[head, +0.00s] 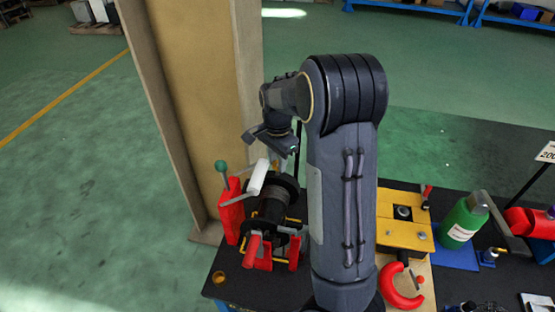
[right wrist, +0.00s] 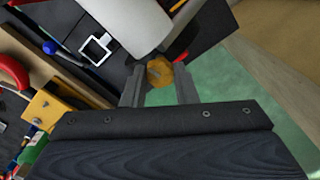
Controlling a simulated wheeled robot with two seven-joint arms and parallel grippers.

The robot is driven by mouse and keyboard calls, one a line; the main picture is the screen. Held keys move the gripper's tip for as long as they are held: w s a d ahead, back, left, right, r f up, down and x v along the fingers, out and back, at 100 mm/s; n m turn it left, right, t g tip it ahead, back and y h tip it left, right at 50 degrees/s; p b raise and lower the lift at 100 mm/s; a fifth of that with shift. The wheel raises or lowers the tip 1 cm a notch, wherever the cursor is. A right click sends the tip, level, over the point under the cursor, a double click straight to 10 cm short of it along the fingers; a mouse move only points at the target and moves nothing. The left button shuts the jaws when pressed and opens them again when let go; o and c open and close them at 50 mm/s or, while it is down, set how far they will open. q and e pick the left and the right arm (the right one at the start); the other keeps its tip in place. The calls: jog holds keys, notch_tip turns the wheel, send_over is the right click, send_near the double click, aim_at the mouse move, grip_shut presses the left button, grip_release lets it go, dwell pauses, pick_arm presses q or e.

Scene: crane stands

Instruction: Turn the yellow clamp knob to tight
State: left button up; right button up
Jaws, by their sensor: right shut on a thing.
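The yellow clamp knob (right wrist: 158,72) shows as a small round orange-yellow piece between my right fingertips in the right wrist view. My right gripper (head: 281,160) is shut on it, above the back of the black cylindrical clamp stand (head: 272,205). In the head view the gripper and its wrist hide the knob, and I cannot read how far it is turned. A white cylinder (head: 258,178) lies just beside the fingers; it also looms large in the right wrist view (right wrist: 130,22). My left gripper is out of view.
Red stand parts (head: 231,212) and a green ball lever (head: 221,166) stand left of the cylinder. A wooden pillar (head: 190,110) rises behind. A yellow plate (head: 404,234), red horseshoe (head: 400,288) and green bottle (head: 463,220) are on the right. A small yellow-brown piece (head: 219,277) lies at the table corner.

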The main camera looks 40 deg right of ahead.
jog(key=o, duration=1)
notch_tip(320, 180, up, 8)
jog(key=shift+f+b, duration=0.1)
jog(key=shift+b, duration=0.35)
